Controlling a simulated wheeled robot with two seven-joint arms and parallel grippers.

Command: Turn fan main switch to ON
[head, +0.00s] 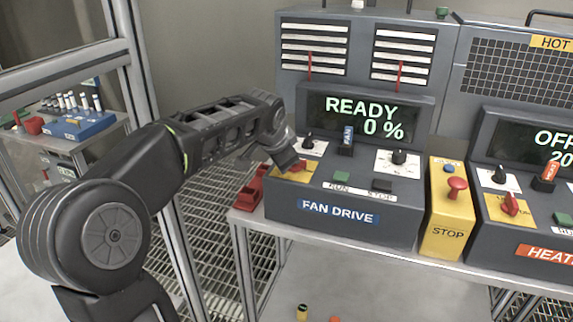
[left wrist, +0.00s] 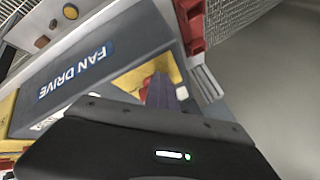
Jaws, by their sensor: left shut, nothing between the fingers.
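The fan drive box (head: 340,222) is a dark grey console with a blue FAN DRIVE label, and its display (head: 362,117) reads READY 0 %. The fan main switch sits on a yellow plate (head: 292,175) at the box's left front, and a bit of red shows there. My left gripper (head: 297,166) is shut and empty, with its tips over this plate. In the left wrist view the yellow plate (left wrist: 133,78) and a red part of the switch (left wrist: 147,84) show beside the fingers (left wrist: 163,92). The fingers hide much of the switch, so its position and any contact cannot be told. My right gripper is out of view.
Black knobs, a blue FAN tag (head: 347,138) and RUN and STOP buttons share the console. Right of it stand a yellow STOP box (head: 447,210) and the heater console (head: 540,215). A metal frame post rises at left.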

